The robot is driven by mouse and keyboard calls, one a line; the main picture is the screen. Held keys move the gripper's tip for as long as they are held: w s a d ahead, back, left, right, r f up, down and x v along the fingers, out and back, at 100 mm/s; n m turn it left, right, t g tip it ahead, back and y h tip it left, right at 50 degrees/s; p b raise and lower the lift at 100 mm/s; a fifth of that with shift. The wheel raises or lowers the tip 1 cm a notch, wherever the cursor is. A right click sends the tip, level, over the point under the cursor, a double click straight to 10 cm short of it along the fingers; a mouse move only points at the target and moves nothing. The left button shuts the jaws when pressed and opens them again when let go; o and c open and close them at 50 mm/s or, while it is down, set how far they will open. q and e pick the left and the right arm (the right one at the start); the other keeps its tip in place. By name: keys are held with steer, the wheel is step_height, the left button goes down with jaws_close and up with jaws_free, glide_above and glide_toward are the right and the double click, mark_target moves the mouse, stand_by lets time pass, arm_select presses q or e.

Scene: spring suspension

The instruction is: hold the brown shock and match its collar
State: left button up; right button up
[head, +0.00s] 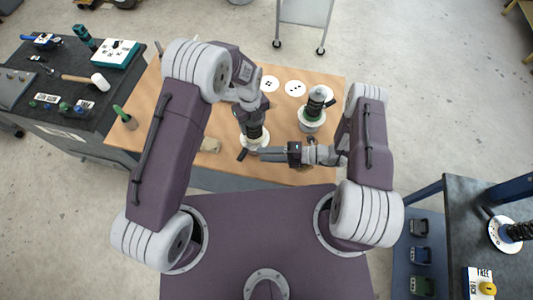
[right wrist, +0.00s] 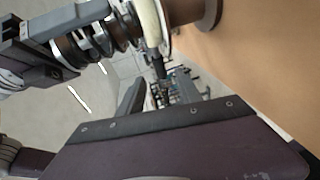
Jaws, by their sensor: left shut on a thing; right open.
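The brown shock (head: 254,131) stands upright on the wooden table, its top partly hidden by my left gripper. In the right wrist view its brown lower body (right wrist: 186,10), dark spring coils (right wrist: 92,42) and cream collar (right wrist: 151,22) show. My left gripper (head: 250,103) is shut on its upper end; it also shows in the right wrist view (right wrist: 65,25). My right gripper (head: 257,152) is open, low beside the shock's pale collar (head: 256,143). I cannot tell whether it touches the collar. A second shock (head: 315,107), dark green, stands on a pale round base to the right.
White discs with dark dots (head: 270,83) (head: 295,88) lie at the table's back. A tan block (head: 210,145) and green-handled tool (head: 124,116) are left. A dark bench (head: 75,90) holds a mallet (head: 98,82).

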stand_by(0.3)
arm_select(q)
steer(key=o, duration=1.6)
